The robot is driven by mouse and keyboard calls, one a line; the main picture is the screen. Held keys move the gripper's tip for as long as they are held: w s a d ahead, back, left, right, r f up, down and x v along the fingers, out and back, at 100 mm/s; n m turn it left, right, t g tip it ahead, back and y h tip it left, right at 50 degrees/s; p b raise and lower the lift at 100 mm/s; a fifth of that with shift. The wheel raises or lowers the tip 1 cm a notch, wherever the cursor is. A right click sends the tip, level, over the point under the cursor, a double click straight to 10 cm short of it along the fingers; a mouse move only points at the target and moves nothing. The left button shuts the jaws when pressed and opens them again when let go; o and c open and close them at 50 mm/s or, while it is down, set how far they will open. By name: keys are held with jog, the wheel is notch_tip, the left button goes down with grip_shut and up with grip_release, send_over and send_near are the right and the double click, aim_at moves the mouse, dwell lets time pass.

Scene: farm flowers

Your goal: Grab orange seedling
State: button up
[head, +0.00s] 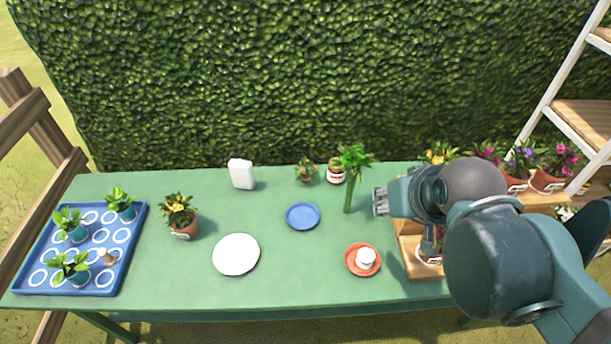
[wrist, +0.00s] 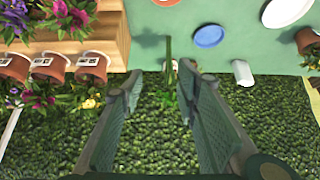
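No plant is clearly marked as the orange seedling. The blue tray (head: 128,267) at the left holds several leafy seedlings in teal pots (head: 126,213) and a small tan item (head: 107,257). A terracotta-potted plant (head: 178,214) with yellow-orange flowers stands right of the tray. My gripper (head: 379,201) is at the right of the table, beside a tall green-stemmed plant (head: 350,180). In the wrist view my gripper (wrist: 160,74) is open, its fingers apart, with that green stem (wrist: 168,52) showing between them. I see nothing held; whether it touches the stem is unclear.
A white block (head: 241,174) and small potted plants (head: 305,171) stand at the back. A wooden stand (head: 421,272) with potted flowers is under my arm.

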jog(key=w+a+r+m+g, duration=0.2)
jog(key=w+a+r+m, duration=0.1)
jog(key=w+r, duration=0.75)
jog(key=m+g+h+p, duration=0.2)
jog(key=m+g+p, duration=0.1)
jog(key=m, duration=0.5)
send_over(306, 168)
jog(key=s+a, duration=0.1)
notch_tip(306, 168, down, 5)
notch_tip(306, 168, down, 26)
jog(key=shift+a+g, duration=0.3)
jog(key=shift+b+x, duration=0.4)
jog(key=shift+x, duration=0.9)
